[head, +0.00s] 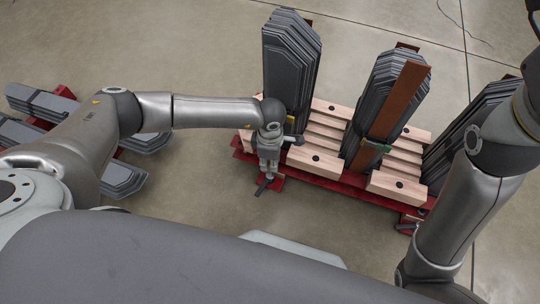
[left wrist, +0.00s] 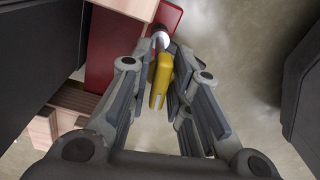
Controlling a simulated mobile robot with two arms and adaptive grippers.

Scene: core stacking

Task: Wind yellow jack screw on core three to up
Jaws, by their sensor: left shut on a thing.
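In the left wrist view the yellow jack screw handle (left wrist: 160,80) stands between my left gripper's fingers (left wrist: 158,72). A metal rod and a white collar join it to a red plate (left wrist: 168,18). The gripper is shut on the handle. In the head view my left gripper (head: 268,165) points down at the near left end of a red base beam (head: 330,183), beside a pale wooden block (head: 313,160). The handle cannot be made out there. My right arm comes in at the right, but its gripper is not in the frame.
Tall grey laminated stacks stand on the base: one behind my left wrist (head: 290,60), one in the middle (head: 385,95) with a brown strip (head: 398,100), one at the right (head: 455,140). More grey laminations (head: 120,180) lie at the left. The concrete floor (head: 210,200) is open.

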